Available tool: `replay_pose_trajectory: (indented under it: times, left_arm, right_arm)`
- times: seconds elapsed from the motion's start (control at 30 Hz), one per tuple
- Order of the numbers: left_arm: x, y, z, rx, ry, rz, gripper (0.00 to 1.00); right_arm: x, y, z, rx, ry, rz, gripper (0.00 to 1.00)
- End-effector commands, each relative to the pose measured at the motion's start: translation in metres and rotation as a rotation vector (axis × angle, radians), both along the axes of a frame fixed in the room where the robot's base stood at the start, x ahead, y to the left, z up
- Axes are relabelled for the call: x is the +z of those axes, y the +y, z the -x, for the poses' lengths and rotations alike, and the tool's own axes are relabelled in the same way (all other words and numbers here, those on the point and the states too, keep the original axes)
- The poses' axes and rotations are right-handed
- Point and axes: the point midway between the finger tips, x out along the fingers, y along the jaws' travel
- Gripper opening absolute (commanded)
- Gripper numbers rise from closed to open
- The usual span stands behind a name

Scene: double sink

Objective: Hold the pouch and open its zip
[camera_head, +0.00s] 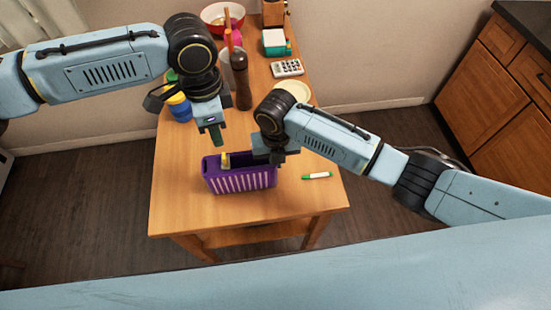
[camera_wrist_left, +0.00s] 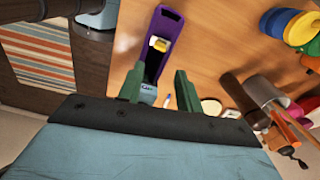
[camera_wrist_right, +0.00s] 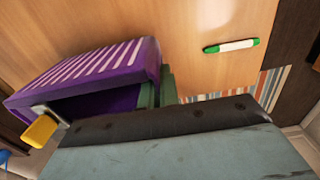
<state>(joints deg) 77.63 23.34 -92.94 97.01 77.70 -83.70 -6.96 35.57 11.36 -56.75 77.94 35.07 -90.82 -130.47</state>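The purple pouch (camera_head: 240,180) with white stripes stands on the wooden table near its front edge. Its top shows a dark interior. A yellow zip pull (camera_head: 225,160) on a grey piece is near the pouch's left end; it also shows in the right wrist view (camera_wrist_right: 40,131). My right gripper (camera_head: 273,157) is at the pouch's right end. In the right wrist view its green fingers (camera_wrist_right: 160,90) are close together, with the end wall between them. My left gripper (camera_head: 215,140) is above and behind the pouch, pointing down. In the left wrist view its fingers (camera_wrist_left: 160,85) are apart and empty.
A green and white marker (camera_head: 317,176) lies right of the pouch. Behind are a dark brown grinder (camera_head: 241,80), blue and yellow tubs (camera_head: 180,107), a plate (camera_head: 296,89) and a calculator (camera_head: 287,68). The table left of the pouch is clear.

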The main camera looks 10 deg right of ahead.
Motion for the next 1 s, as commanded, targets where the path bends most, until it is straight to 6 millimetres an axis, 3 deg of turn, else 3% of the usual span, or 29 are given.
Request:
replay_pose_trajectory:
  times: [0.03, 0.27, 0.43, 0.73, 1.0]
  left_arm:
    - [0.000, 0.000, 0.000, 0.000, 0.000, 0.000, 0.28]
    - [0.000, -0.001, 0.001, 0.022, 0.007, 0.010, 0.00]
    - [-0.001, -0.009, 0.006, 0.218, 0.060, 0.086, 0.00]
    - [0.001, -0.009, 0.008, 0.950, 0.310, 0.263, 0.00]
    - [-0.005, 0.028, 0.000, 1.657, 0.609, 0.296, 0.00]
  right_arm:
    - [0.000, 0.000, 0.000, 0.000, -0.001, 0.000, 0.00]
    - [0.000, 0.000, 0.000, 0.000, -0.001, -0.001, 0.00]
    - [0.000, 0.000, 0.000, 0.000, -0.001, -0.001, 0.00]
    - [0.000, 0.000, 0.000, 0.000, 0.000, -0.001, 0.00]
    - [0.000, 0.000, 0.000, 0.000, 0.000, -0.001, 0.00]
